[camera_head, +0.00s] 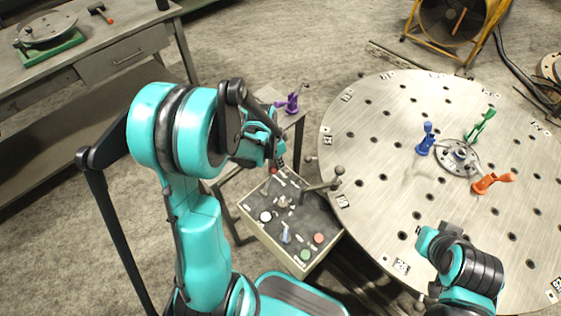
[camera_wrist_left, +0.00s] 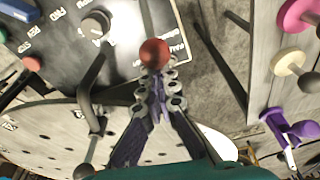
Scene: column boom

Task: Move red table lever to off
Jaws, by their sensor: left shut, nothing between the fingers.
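The red lever knob (camera_wrist_left: 154,53) is a round ball over the labelled edge of the dark control panel (camera_wrist_left: 120,30). In the head view the red knob (camera_head: 273,171) shows small at the panel's far edge, just below my left gripper (camera_head: 279,160). My left gripper (camera_wrist_left: 157,78) is shut and empty, with its fingertips right at the knob in the wrist view. I cannot tell whether they touch it. The lever's shaft is hidden, so its position is unclear. My right arm shows at the lower right of the head view, but its gripper is not visible.
The control box (camera_head: 252,222) has buttons and a grey ball-ended lever (camera_head: 322,186) beside the large round table (camera_head: 385,110). Blue (camera_head: 427,138), green (camera_head: 483,124) and orange (camera_head: 492,183) clamps stand on that table. A purple clamp (camera_head: 290,103) sits on a small stand behind.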

